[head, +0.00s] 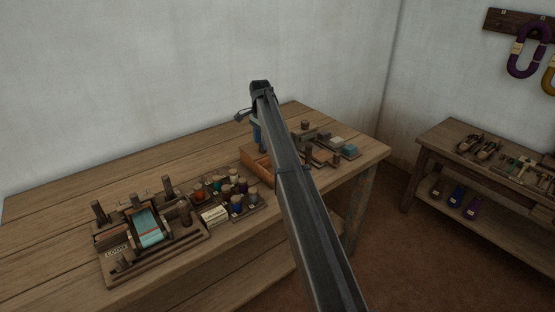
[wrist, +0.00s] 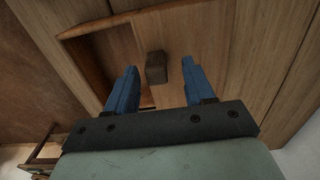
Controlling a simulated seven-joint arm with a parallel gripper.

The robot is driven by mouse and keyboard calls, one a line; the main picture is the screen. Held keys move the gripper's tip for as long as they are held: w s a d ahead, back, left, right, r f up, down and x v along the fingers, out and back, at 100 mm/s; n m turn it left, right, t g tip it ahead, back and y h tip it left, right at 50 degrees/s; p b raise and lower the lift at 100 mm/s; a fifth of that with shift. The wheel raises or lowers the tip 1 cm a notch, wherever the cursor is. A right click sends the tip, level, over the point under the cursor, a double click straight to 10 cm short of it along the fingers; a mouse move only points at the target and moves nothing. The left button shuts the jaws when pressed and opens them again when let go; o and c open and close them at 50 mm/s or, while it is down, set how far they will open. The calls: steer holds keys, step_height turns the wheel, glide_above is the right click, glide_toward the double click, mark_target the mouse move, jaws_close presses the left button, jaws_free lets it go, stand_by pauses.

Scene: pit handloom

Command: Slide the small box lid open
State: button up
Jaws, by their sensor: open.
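The small wooden box (head: 252,158) stands on the table, partly hidden behind my arm. An orange-brown recess shows in its top. In the wrist view the wooden lid (wrist: 205,35) fills the upper middle, and the open recess (wrist: 105,62) lies to its left. A small dark block-shaped knob (wrist: 156,67) stands up from the lid near the recess. My gripper (wrist: 160,76) is open, with one blue finger on each side of the knob and a gap on both sides. In the head view its blue fingers (head: 258,138) point down at the box.
A small loom (head: 147,230) and a tray of coloured spools (head: 225,190) stand left of the box. More small wooden items (head: 318,155) lie to its right, near my arm. The table (head: 60,200) is bare at the far left. A side bench (head: 440,142) stands apart at right.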

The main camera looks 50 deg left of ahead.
steer(key=shift+r, duration=2.05)
